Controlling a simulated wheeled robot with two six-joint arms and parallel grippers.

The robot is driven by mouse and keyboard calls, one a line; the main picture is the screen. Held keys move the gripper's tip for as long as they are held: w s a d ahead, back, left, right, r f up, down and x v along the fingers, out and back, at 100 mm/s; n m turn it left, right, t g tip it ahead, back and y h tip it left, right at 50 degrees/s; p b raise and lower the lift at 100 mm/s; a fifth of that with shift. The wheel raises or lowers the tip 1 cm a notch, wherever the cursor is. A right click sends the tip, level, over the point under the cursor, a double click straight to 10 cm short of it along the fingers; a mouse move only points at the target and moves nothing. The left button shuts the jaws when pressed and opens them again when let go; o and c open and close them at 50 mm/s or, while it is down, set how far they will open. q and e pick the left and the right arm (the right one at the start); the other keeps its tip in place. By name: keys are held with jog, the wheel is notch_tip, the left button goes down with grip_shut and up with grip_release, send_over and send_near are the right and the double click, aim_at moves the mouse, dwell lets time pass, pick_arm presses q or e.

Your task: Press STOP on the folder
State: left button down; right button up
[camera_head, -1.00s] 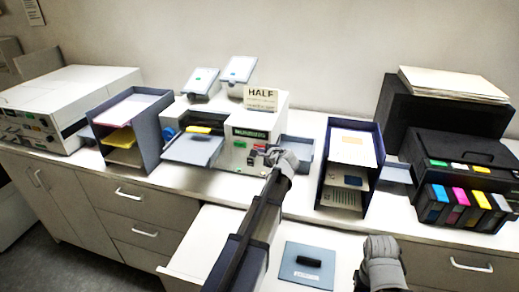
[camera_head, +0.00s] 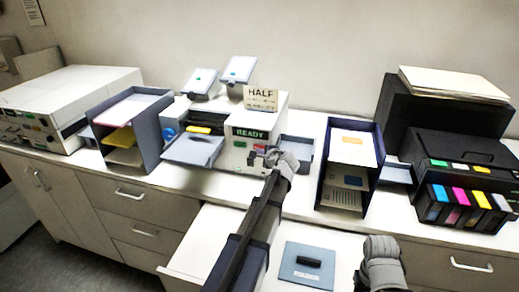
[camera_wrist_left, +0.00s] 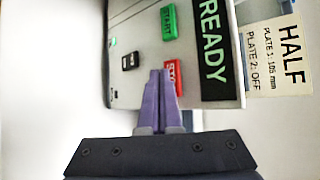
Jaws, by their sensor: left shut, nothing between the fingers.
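The folder (camera_head: 262,111) is a white machine on the counter, with a green READY display (camera_head: 250,133) on its front. In the left wrist view its panel shows a red STOP button (camera_wrist_left: 173,76), a green START button (camera_wrist_left: 169,22) and a black button (camera_wrist_left: 130,61). My left gripper (camera_wrist_left: 160,73) is shut and empty, its tips right at the STOP button and covering part of it. I cannot tell whether they touch it. It also shows at the folder's front in the head view (camera_head: 256,154). My right wrist (camera_head: 382,252) is at the lower right; its fingers cannot be made out.
A sign reading HALF (camera_head: 261,98) stands on the folder. Paper racks stand left (camera_head: 148,147) and right (camera_head: 324,178) of it. A black printer (camera_head: 465,152) is at the right. A blue plate with a black handle (camera_head: 291,276) lies in front.

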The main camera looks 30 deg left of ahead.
pick_arm(q)
jog(key=shift+s, duration=0.25)
jog(key=s, duration=0.2)
jog(key=s+d, duration=0.1)
jog(key=s, duration=0.2)
jog(key=shift+d, duration=0.15)
dwell(0.3)
dwell(0.5)
